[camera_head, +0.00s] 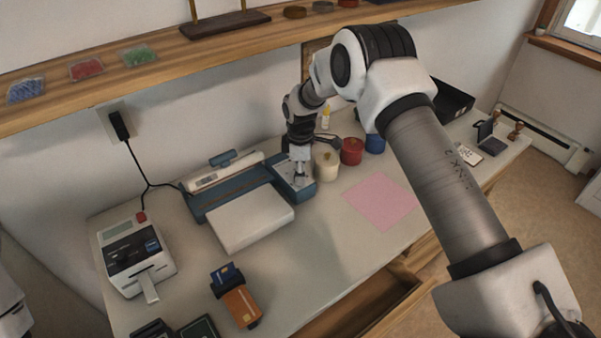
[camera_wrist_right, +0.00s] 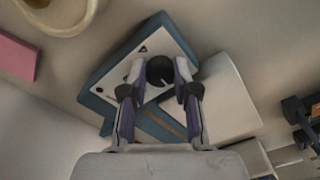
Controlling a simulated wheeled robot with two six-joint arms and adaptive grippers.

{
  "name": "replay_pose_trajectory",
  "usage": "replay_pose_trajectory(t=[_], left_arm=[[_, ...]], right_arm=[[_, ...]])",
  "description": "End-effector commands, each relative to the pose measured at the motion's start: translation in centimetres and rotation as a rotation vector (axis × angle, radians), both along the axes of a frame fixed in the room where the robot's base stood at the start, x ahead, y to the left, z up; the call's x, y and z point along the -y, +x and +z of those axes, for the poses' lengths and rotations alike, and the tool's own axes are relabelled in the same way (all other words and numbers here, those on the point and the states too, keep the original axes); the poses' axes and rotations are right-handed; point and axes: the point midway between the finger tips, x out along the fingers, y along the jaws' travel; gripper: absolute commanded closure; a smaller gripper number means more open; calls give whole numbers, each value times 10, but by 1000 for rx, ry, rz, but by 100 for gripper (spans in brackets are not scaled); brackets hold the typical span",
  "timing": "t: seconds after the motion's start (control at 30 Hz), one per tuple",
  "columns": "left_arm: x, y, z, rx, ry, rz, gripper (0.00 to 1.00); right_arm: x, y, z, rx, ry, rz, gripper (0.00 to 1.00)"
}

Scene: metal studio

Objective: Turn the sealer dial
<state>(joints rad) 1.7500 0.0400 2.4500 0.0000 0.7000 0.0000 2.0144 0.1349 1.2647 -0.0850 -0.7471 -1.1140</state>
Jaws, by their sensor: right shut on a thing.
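The sealer (camera_head: 234,191) is a blue and white machine on the table, with a control panel at its right end. In the right wrist view the sealer's panel (camera_wrist_right: 118,82) shows a round black dial (camera_wrist_right: 160,71) with a pale pointer line. My right gripper (camera_wrist_right: 160,77) is shut on the dial, one finger on each side of it. In the head view my right gripper (camera_head: 299,168) points down onto the panel and hides the dial. My left gripper does not show in either view.
A white pad (camera_head: 251,217) lies in front of the sealer. Cream (camera_head: 327,165), red (camera_head: 351,151) and blue (camera_head: 375,143) pots stand to its right, near a pink sheet (camera_head: 382,201). A label printer (camera_head: 137,258) stands at the left. A wooden shelf (camera_head: 160,72) runs above.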

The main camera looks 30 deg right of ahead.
Motion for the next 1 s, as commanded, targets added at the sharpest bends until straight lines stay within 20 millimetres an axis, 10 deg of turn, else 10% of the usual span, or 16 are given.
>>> replay_pose_trajectory(t=[0.57,0.6,0.67,1.0], left_arm=[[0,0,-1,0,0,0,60],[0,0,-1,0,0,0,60],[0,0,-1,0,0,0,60],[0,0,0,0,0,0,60]], right_arm=[[0,-1,-2,-4,0,44,100],[0,-1,-2,-4,0,44,67],[0,-1,-2,-4,0,43,46],[0,0,2,-1,0,42,45]])
